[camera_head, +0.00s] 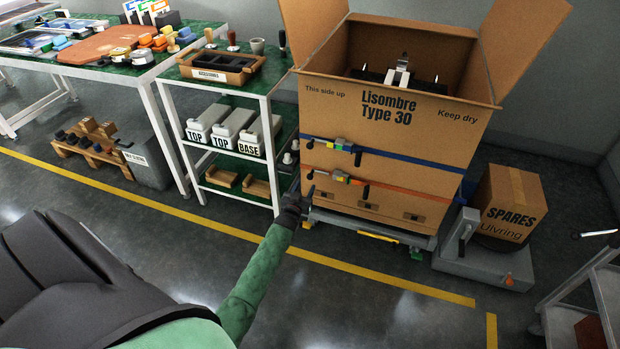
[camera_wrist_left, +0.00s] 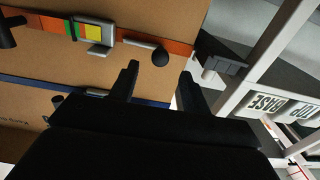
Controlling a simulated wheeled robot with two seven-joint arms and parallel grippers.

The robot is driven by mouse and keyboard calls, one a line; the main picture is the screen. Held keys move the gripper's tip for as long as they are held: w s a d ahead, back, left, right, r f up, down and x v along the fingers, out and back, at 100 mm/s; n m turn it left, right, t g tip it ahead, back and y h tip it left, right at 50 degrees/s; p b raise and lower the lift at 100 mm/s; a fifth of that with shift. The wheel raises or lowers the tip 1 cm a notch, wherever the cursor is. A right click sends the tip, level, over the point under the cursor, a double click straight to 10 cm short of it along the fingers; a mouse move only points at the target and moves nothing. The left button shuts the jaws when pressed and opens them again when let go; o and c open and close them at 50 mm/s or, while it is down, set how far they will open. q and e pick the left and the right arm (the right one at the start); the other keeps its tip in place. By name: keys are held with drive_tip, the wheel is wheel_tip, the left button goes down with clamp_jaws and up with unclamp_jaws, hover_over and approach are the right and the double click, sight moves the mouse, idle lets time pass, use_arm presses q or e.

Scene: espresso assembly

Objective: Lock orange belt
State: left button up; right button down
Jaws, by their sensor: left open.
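The orange belt (camera_head: 417,191) runs around the front of a large cardboard box, below a blue belt (camera_head: 417,163). Its buckle (camera_head: 340,177) has green and yellow parts and also shows in the left wrist view (camera_wrist_left: 98,36). A thin lever with a black ball end (camera_wrist_left: 159,58) lies along the orange belt in the wrist view. My left gripper (camera_head: 304,191) is at the box's lower left front edge, near this ball. In the wrist view its fingers (camera_wrist_left: 160,72) are open and empty, with the ball just beyond the gap between the tips. My right gripper is not in view.
The box (camera_head: 380,115) stands with flaps open on a low wheeled base (camera_head: 368,232). A shelf rack (camera_head: 268,108) with TOP and BASE bins is close on the left. A SPARES box (camera_head: 510,205) stands at right. The floor in front is clear.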

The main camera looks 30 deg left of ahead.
sight(309, 178)
use_arm(q)
drive_tip(key=shift+x, duration=3.45)
drive_tip(key=shift+a, duration=0.1)
clamp_jaws()
